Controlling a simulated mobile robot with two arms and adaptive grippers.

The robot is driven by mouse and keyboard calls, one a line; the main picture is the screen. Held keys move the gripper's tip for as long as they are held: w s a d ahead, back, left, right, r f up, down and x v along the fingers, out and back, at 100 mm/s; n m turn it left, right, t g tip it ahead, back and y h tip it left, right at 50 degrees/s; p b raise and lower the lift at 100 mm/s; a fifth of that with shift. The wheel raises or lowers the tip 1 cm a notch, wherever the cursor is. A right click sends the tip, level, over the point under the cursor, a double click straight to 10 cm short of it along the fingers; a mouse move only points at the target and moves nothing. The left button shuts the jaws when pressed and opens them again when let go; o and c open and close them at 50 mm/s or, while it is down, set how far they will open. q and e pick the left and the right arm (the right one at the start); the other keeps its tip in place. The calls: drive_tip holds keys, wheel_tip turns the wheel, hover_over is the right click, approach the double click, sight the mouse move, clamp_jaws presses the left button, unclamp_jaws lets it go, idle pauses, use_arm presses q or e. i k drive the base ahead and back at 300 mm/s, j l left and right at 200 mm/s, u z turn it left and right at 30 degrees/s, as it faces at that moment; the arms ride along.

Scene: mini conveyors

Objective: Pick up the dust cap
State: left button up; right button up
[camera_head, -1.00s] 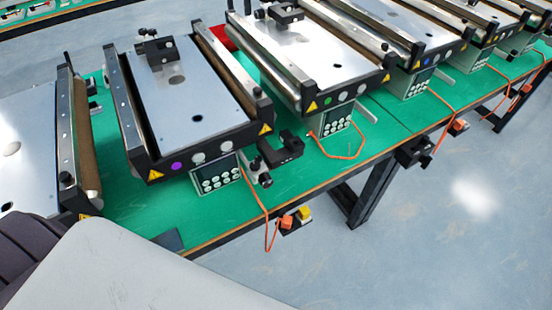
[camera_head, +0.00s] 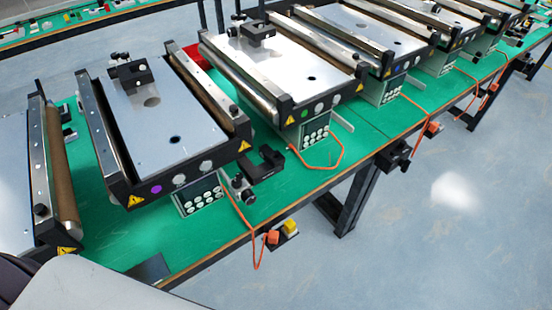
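I cannot make out a dust cap for certain in the head view. Small round caps or buttons, one purple (camera_head: 156,189) and two grey (camera_head: 180,180), sit on the front face of the nearest full conveyor (camera_head: 150,122). A green button (camera_head: 305,113) shows on the conveyor to its right. I cannot tell whether any of these is the dust cap. Neither gripper is in view.
A green table (camera_head: 110,235) carries a row of mini conveyors running to the upper right. Keypad boxes (camera_head: 200,195) and orange cables (camera_head: 258,250) sit along its front edge. A black bracket (camera_head: 262,165) sticks out between two conveyors. The grey floor (camera_head: 430,235) at right is clear.

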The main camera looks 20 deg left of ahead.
sight(290, 225)
drive_tip(key=u, duration=0.6)
drive_tip(key=i+l+u, duration=0.1)
drive_tip(key=l+u, duration=0.25)
drive_tip(key=i+l+u, duration=0.1)
drive_tip(key=l+u, duration=0.6)
